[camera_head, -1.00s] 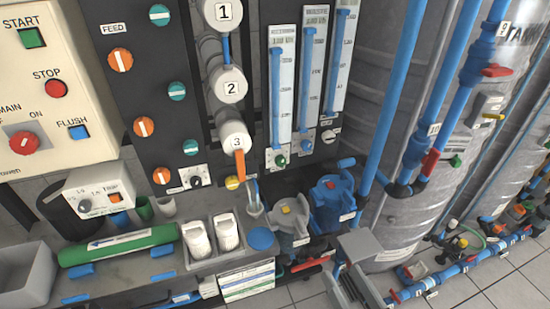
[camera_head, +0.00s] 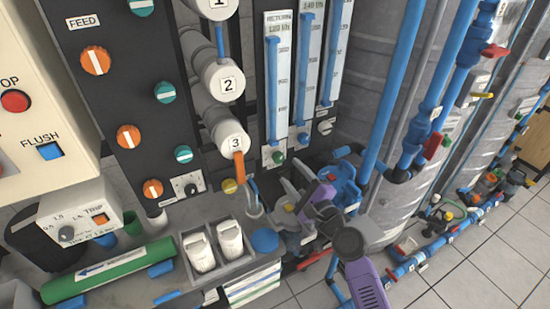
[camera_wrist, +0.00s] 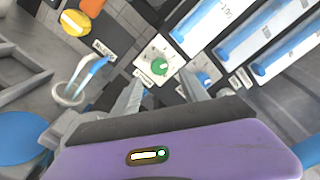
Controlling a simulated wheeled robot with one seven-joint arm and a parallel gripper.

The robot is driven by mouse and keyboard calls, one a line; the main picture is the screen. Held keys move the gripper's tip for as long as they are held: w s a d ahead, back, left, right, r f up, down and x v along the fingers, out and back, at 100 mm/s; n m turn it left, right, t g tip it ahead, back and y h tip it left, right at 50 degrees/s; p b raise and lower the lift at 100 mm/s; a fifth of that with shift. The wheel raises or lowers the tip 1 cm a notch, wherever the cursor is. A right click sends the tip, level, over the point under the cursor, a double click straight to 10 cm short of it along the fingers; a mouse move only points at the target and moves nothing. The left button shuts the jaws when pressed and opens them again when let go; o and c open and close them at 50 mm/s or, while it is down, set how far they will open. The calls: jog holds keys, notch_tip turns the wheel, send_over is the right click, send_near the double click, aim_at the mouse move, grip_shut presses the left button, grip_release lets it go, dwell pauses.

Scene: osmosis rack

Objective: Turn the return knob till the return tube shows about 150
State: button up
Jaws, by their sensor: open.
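Three upright flow tubes with blue columns hang on the dark panel: a left tube (camera_head: 277,80), a middle tube (camera_head: 306,75) and a right tube (camera_head: 337,60). My gripper (camera_head: 298,173) is open and empty, in front of and below these knobs. In the wrist view the green knob (camera_wrist: 160,67) shows just beyond and between the spread fingertips (camera_wrist: 163,84), apparently untouched.
A blue-topped pump (camera_head: 343,180) stands close beside my gripper. An orange-ended pipe (camera_head: 239,166) and a yellow knob (camera_head: 229,186) are to its left. A tray with white cartridges (camera_head: 230,238) sits on the bench.

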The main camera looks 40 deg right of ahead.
aim_at(280, 160)
jog(key=shift+p+x, duration=0.5)
jog(key=shift+x, duration=3.4)
jog(key=shift+a, duration=0.1)
grip_shut()
jog(key=shift+f+n, duration=0.1)
jog(key=shift+n, duration=0.2)
jog(key=n+b, duration=0.2)
jog(key=n, duration=0.1)
jog(key=shift+f+n, duration=0.1)
jog(key=shift+n, duration=0.2)
jog(key=shift+n+b, duration=1.25)
jog(key=shift+n, duration=0.95)
